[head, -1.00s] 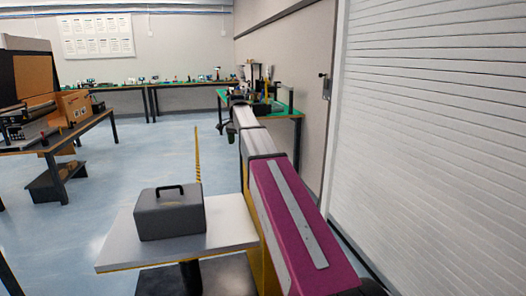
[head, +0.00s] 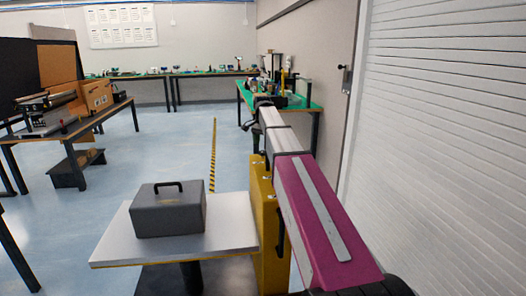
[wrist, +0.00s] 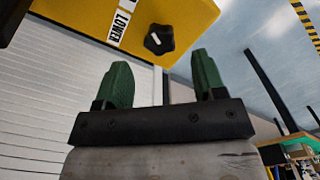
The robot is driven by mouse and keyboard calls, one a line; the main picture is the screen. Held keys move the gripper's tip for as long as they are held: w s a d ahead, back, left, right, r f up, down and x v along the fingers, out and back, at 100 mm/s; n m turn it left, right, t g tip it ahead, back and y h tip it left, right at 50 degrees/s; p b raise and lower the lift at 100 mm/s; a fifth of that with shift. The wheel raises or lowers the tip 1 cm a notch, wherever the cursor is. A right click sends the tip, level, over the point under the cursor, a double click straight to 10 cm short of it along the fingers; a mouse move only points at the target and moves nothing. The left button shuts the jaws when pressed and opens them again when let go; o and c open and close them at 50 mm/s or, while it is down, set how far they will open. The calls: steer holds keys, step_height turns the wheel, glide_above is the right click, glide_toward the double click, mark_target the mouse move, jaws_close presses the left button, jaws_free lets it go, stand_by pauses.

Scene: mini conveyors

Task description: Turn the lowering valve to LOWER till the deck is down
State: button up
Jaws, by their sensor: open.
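The lowering valve (wrist: 159,39) is a black lobed knob with a white mark, on a yellow housing (wrist: 185,14) beside a LOWER label (wrist: 120,24) in the wrist view. My gripper (wrist: 162,80) has green fingers, spread apart and empty. The knob appears beyond the fingertips and between them in the picture, with no contact visible. In the head view the grey deck (head: 110,246) carries a dark grey case (head: 168,212) with a handle. The yellow column (head: 268,225) stands at the deck's right. My arm hides part of it, and the knob is not visible there.
A roller shutter (head: 450,130) closes off the right side. A green-topped bench (head: 312,106) stands beyond my arm. A table with a conveyor and cardboard box (head: 97,95) is at left. The blue floor between is largely clear, with a striped line (head: 212,155).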

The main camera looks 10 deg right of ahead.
mark_target(262, 151)
steer(key=shift+f, duration=2.3)
steer(key=c, duration=0.9)
